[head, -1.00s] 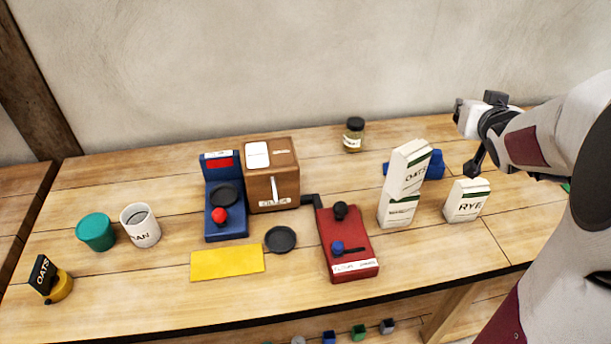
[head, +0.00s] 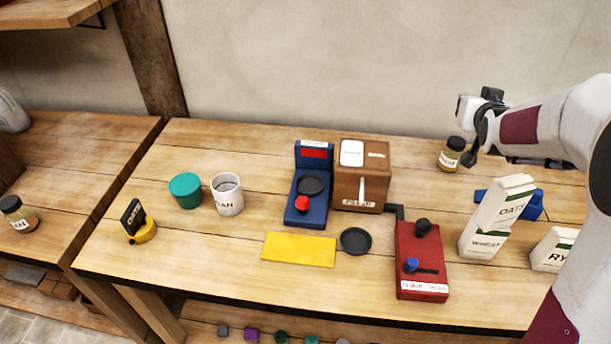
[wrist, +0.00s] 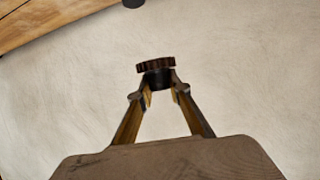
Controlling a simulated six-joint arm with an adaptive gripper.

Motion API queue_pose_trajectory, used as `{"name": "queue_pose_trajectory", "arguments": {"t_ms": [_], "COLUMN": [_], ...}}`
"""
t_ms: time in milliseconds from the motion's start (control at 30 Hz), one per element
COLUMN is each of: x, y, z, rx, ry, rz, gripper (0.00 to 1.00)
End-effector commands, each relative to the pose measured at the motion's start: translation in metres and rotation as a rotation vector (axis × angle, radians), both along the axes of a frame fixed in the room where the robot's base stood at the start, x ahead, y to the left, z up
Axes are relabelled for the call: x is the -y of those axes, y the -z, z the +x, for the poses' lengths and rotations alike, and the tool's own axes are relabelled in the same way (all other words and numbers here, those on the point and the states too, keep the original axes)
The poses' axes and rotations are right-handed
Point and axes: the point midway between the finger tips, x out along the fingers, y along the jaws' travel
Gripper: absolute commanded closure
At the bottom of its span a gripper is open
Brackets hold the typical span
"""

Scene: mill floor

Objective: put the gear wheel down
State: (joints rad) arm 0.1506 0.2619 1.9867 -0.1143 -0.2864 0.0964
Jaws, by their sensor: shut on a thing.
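The gear wheel (wrist: 156,65) is a dark brown toothed disc with a black hub. In the wrist view my gripper (wrist: 158,84) is shut on it at the hub, and the teeth stand clear beyond the fingertips. Only pale wall shows behind it there. In the head view my gripper (head: 471,158) hangs at the upper right, beside the jar (head: 453,154) in the picture. The gear wheel is too small and dark to make out surely in that view.
On the bench (head: 200,262) are a brown box (head: 376,173), blue device (head: 305,214), red device (head: 420,265), yellow mat (head: 298,248), black dish (head: 355,240), white mug (head: 227,196) and stacked cartons (head: 484,245). Bare wood lies along the back left and front left.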

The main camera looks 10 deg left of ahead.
Motion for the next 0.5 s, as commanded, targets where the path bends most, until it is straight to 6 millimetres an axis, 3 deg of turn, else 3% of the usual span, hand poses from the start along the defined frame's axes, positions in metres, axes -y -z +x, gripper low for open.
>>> {"name": "queue_pose_trajectory", "arguments": {"t_ms": [500], "x": [-0.136], "y": [0.037], "z": [0.043], "rx": [-0.002], "ry": [-0.116], "rz": [0.000], "gripper": [1.00]}}
